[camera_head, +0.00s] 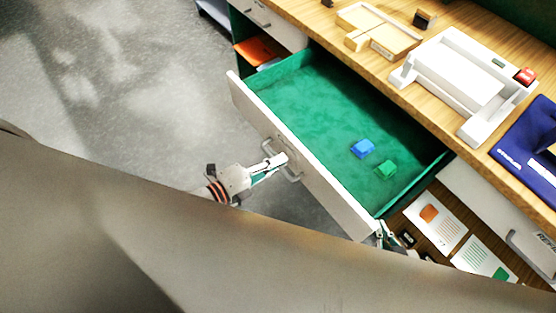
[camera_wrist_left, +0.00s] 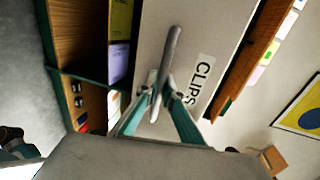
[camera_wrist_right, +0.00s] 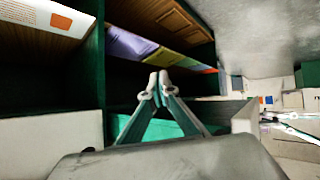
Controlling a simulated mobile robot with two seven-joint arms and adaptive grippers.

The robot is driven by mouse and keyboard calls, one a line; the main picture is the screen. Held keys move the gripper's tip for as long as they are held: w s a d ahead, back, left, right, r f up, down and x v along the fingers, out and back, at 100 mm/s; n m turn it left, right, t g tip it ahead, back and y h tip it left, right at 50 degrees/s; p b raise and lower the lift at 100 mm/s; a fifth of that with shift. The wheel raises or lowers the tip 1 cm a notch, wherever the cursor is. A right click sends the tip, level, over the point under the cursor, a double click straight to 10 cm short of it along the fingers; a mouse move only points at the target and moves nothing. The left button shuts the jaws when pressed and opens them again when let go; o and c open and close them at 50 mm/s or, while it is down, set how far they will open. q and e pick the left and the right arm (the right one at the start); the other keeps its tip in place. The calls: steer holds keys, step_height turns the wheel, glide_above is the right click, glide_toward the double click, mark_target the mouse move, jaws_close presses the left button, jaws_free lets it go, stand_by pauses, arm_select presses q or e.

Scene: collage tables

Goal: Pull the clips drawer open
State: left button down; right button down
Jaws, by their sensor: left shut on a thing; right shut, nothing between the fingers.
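The clips drawer (camera_head: 300,158) stands well out from the desk in the head view, with a green lining and a white front. A blue clip (camera_head: 362,148) and a green clip (camera_head: 385,168) lie inside it. My left gripper (camera_head: 280,162) is at the middle of the drawer front, shut on the bar handle (camera_head: 288,166). In the left wrist view the fingers (camera_wrist_left: 160,88) close around the grey handle (camera_wrist_left: 172,50), beside the CLIPS label (camera_wrist_left: 200,82). My right gripper (camera_wrist_right: 155,88) is shut and empty in front of the shelf openings; in the head view it is mostly hidden.
The wooden desktop (camera_head: 345,50) holds a wooden tray (camera_head: 378,32), a white device (camera_head: 465,80) with a red knob, and a blue pouch (camera_head: 530,145). Printed cards (camera_head: 435,218) lie on a wooden surface right of the drawer. Grey floor (camera_head: 130,80) is clear on the left.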

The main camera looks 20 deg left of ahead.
arm_select(q)
steer(key=c, duration=2.4)
jaws_free()
steer(key=shift+c, duration=0.2)
steer(key=shift+a, duration=0.1)
steer(key=v, duration=1.2)
step_height(320, 180, down, 12)
steer(key=w+n+g+y, duration=0.1)
steer(key=n+y, duration=0.5)
steer(key=n, duration=1.4)
steer(key=shift+w+a+n+g, duration=0.4)
steer(key=shift+w+a, duration=0.1)
steer(key=shift+w, duration=0.2)
